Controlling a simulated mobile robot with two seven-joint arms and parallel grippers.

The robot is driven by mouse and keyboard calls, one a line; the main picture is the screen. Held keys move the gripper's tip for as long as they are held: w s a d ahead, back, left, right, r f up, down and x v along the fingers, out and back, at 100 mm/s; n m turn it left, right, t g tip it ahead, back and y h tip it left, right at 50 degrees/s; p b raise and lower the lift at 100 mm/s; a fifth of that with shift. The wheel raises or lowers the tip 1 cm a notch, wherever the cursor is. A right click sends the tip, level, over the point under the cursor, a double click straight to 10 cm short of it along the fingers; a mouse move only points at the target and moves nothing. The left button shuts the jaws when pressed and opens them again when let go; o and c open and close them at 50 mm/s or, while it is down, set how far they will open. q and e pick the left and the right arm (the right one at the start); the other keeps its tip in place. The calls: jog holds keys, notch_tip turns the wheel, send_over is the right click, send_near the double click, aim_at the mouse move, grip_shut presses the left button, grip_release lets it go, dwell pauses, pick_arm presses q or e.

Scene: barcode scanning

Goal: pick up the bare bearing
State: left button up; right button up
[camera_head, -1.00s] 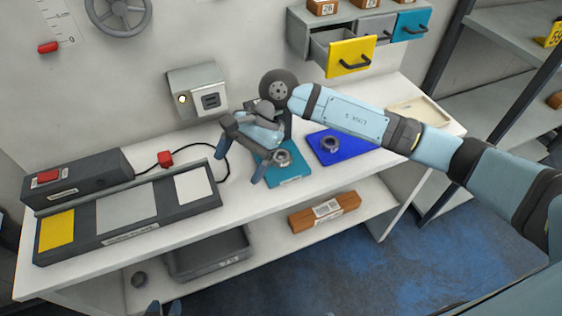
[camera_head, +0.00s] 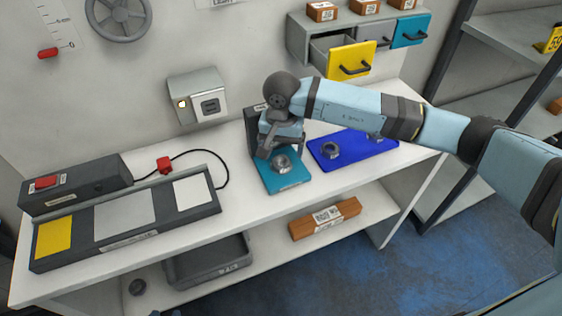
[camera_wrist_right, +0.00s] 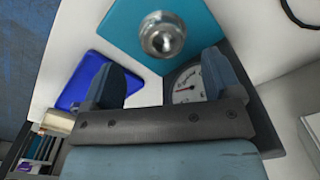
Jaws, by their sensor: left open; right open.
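A metal ring-shaped bearing (camera_head: 282,163) lies on a teal mat (camera_head: 286,183). In the right wrist view it is a shiny round part (camera_wrist_right: 162,36) on the teal mat (camera_wrist_right: 120,22), just beyond my fingers. A similar ring (camera_head: 330,150) lies on the blue mat (camera_head: 350,144). I see no label on either ring. My right gripper (camera_head: 274,148) is open and empty, close above and behind the ring on the teal mat; its spread fingers (camera_wrist_right: 168,82) show in the wrist view. Only a sliver of my left gripper (camera_head: 166,312) shows at the bottom edge.
A scanner station (camera_head: 125,218) with coloured pads fills the bench's left side. Drawers (camera_head: 345,60) stand at the back, the yellow one open.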

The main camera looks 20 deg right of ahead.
aim_at(281, 163)
notch_tip(281, 163, down, 5)
jog(key=shift+a+f+p, duration=0.15)
jog(key=shift+f+p, duration=0.05)
jog(key=shift+p, duration=0.45)
jog(key=c, duration=1.2)
jog(key=shift+o, duration=0.2)
jog(key=shift+r, duration=0.2)
